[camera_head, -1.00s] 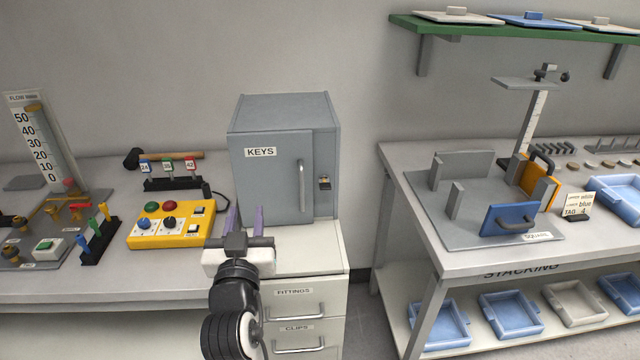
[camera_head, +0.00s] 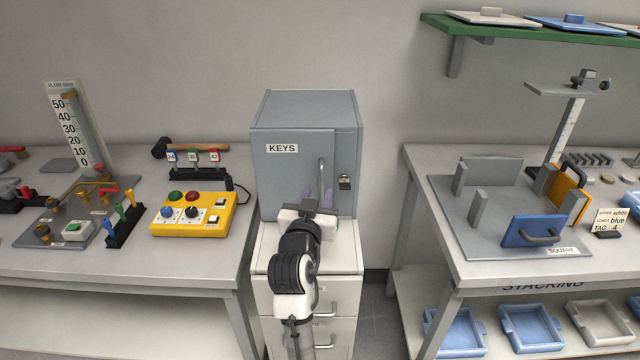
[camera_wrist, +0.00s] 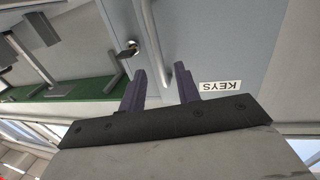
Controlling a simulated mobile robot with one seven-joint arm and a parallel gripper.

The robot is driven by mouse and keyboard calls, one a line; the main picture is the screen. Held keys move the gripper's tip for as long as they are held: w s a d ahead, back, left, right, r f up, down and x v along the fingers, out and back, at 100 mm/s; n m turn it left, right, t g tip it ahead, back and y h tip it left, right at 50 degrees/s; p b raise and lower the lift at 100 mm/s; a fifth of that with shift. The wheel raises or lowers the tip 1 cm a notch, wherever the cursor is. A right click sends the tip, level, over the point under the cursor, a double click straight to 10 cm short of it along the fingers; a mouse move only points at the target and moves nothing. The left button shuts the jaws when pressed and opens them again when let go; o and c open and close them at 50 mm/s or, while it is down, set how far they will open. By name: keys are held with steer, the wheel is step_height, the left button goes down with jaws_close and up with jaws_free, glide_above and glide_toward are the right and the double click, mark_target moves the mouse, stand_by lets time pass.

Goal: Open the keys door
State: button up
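The grey keys cabinet (camera_head: 285,172) stands on the drawer unit, its door shut, with a KEYS label (camera_head: 282,148) at its upper left. A vertical bar handle (camera_head: 321,178) is on the door's right part, and a small dark lock (camera_head: 345,183) sits right of it. My gripper (camera_head: 317,198) is in front of the door at the handle's lower part. In the wrist view, my gripper (camera_wrist: 160,92) has its two purple fingers apart.
A yellow control box (camera_head: 193,214) stands on the left bench, close left of the cabinet. The right bench (camera_head: 425,165) holds a blue plate with a handle (camera_head: 534,231). A narrow floor gap (camera_head: 377,300) lies between drawers and right bench.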

mark_target(321, 186)
steer(key=shift+w+d+p, duration=0.2)
steer(key=shift+w, duration=0.65)
steer(key=shift+w+d+p, duration=0.15)
steer(key=shift+w, duration=0.7)
jaws_close()
